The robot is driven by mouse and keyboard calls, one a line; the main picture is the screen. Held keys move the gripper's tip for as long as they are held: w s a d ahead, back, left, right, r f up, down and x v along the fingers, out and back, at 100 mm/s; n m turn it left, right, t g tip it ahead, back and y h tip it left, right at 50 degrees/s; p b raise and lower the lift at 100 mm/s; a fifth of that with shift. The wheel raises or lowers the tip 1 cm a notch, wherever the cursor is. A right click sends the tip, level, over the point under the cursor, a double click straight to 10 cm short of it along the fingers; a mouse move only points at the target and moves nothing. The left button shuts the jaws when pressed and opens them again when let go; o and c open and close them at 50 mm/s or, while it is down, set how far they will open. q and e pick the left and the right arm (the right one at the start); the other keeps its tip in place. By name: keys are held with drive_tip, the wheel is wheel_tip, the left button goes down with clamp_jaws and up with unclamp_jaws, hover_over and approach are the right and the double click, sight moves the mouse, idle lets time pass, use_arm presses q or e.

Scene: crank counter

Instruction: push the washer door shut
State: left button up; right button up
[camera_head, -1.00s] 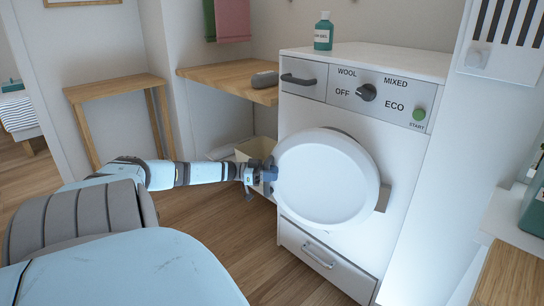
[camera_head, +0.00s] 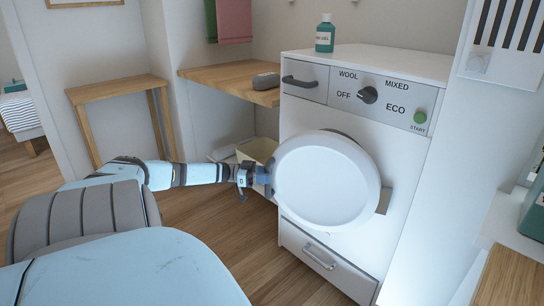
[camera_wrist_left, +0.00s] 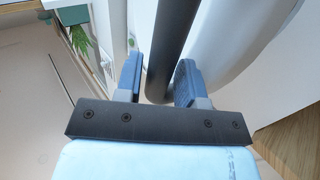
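The washer door (camera_head: 327,182) is a round white disc on the front of the white washer (camera_head: 400,160). It stands a little ajar, with its hinge (camera_head: 384,201) on the right and a dark gap at its upper edge. My left gripper (camera_head: 265,180) is at the door's left edge. In the left wrist view, a dark bar (camera_wrist_left: 172,45), seemingly the door handle, runs between the fingers of my left gripper (camera_wrist_left: 160,80). The fingers are apart, with a small gap beside the bar; the right finger is close to it. My right gripper is not in view.
A wooden shelf (camera_head: 225,82) holding a grey object (camera_head: 266,81) is left of the washer. A beige bin (camera_head: 258,149) stands behind my gripper. A green bottle (camera_head: 325,35) is on top of the washer. The floor in front is clear.

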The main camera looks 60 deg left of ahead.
use_arm(q)
drive_tip(key=p+v, duration=0.1)
drive_tip(key=v, duration=1)
drive_tip(key=shift+p, duration=0.35)
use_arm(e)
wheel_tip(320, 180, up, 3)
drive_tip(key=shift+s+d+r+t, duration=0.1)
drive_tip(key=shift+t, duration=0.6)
use_arm(q)
drive_tip(key=shift+s, duration=0.15)
